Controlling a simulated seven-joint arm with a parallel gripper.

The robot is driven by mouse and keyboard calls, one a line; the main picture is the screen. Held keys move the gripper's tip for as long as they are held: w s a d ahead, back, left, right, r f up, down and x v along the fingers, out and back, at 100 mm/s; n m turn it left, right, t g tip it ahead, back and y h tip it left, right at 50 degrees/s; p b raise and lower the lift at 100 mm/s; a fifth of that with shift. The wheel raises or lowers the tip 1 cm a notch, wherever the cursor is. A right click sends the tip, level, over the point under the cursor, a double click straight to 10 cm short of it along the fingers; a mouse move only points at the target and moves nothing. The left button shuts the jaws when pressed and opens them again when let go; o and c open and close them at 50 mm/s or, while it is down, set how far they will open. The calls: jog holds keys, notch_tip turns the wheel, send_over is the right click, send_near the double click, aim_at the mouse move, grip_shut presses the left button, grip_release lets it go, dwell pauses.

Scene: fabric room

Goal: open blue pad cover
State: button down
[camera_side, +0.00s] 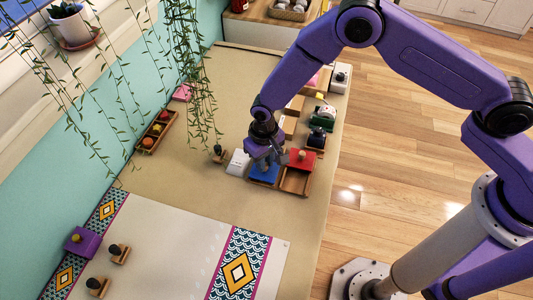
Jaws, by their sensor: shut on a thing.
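The blue pad (264,175) sits near the middle of the table, partly hidden under my gripper. My gripper (266,162) points down over it, with its jaws shut on the blue pad cover. The fingertips and the part they hold are small and partly covered, so the exact grip is hard to see. I cannot tell whether the cover is lifted or how far.
A white box (238,162) stands close left of the blue pad. A red pad (301,159) and an open wooden box (294,183) are close right. Stamps and a green-based device (323,117) stand behind. Hanging vines (195,75) dangle at the left. A patterned cloth (180,245) lies in front.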

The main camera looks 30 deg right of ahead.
aim_at(267, 164)
jog(key=c, duration=1)
grip_release()
jog(key=shift+r, duration=0.15)
notch_tip(267, 164, up, 17)
jog(key=shift+r, duration=0.1)
jog(key=s+d+r+n, duration=0.3)
jog(key=s+d, duration=0.5)
jog(key=s, duration=0.1)
jog(key=s+d+r+n, duration=0.4)
jog(key=s+d, duration=0.4)
jog(key=s, duration=0.1)
jog(key=s+d+r+n, duration=0.3)
jog(key=s+d, duration=0.6)
jog(key=shift+r, duration=0.25)
